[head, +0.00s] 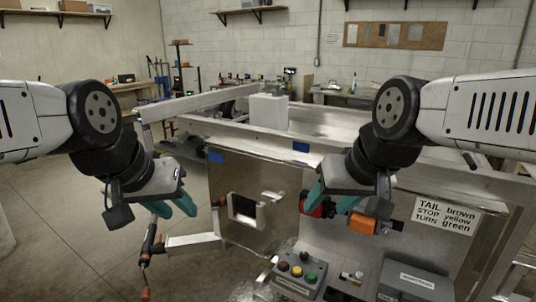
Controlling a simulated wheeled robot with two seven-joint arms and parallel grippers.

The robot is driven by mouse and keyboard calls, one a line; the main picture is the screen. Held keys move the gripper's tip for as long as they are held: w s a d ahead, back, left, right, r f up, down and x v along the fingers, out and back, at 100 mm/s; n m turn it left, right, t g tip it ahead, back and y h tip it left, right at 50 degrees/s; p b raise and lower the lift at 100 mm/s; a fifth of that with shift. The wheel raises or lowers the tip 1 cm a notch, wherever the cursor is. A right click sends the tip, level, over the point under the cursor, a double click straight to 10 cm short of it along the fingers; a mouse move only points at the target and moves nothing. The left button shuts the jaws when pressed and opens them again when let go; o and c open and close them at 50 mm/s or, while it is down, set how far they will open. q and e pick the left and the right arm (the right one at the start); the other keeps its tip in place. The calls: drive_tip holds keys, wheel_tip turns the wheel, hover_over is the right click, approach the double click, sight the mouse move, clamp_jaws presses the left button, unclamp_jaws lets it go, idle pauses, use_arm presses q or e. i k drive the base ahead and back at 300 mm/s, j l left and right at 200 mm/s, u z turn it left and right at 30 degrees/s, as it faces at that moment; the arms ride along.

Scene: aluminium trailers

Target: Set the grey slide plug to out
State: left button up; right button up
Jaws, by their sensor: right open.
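I cannot pick out the grey slide plug with certainty. A small grey metal fitting (272,196) sticks out of the upright metal panel (270,225), beside a dark-framed opening (246,209). Whether it is in or out is too small to tell. My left gripper (171,212) is open and empty, its teal fingers pointing down, left of the panel. My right gripper (331,205) is open, its teal fingers at the panel's right edge. A red part (318,209) and an orange part (362,225) show close by it; I cannot tell whether it touches them.
A button box (298,276) with coloured buttons and a grey labelled box (412,282) stand low in front. A white container (268,111) stands on the trailer behind. Open floor lies at the left.

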sight(386, 226)
drive_tip(key=z, duration=1.25)
